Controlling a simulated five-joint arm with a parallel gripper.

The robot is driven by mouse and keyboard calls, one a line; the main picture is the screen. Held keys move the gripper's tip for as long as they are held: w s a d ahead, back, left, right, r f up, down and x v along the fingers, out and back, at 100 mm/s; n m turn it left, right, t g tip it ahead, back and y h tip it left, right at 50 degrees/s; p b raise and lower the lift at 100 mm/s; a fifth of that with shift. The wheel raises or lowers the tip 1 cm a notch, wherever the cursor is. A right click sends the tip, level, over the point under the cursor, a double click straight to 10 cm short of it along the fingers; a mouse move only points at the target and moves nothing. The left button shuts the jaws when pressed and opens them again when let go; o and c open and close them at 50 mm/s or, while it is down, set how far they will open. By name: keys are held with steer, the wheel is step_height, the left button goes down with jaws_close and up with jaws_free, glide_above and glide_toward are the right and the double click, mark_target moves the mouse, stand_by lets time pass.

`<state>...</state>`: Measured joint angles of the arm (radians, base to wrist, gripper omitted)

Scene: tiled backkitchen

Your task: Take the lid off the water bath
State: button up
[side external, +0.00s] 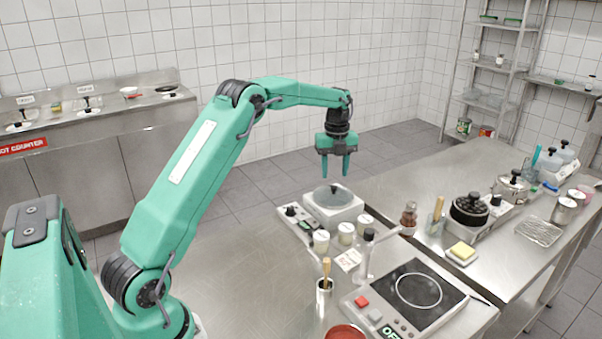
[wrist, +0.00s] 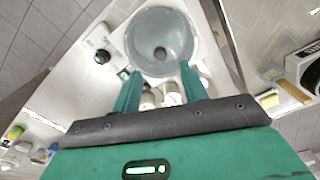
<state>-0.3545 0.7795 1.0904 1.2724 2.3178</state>
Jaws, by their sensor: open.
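The water bath (side external: 340,216) is a white box on the near steel table, with a control panel (side external: 291,211) and black knob at its left. A round grey, glassy lid (side external: 322,198) with a small dark knob (side external: 334,188) lies on top of it. In the wrist view the lid (wrist: 150,30) is at top centre, its knob (wrist: 160,53) near the middle. My gripper (side external: 334,174) is above the lid, pointing down, fingers apart and empty. In the wrist view the gripper (wrist: 159,71) has its fingertips either side of the lid's lower edge.
Several pale-lidded jars (side external: 346,233) stand just in front of the bath. A black pot (side external: 469,209) stands on the right-hand table. The air around my gripper is clear.

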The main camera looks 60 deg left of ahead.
mark_target(334, 187)
steer(key=shift+w+a+f, duration=0.1)
steer(key=shift+w+f, duration=0.05)
steer(key=shift+f, duration=2.45)
jaws_close()
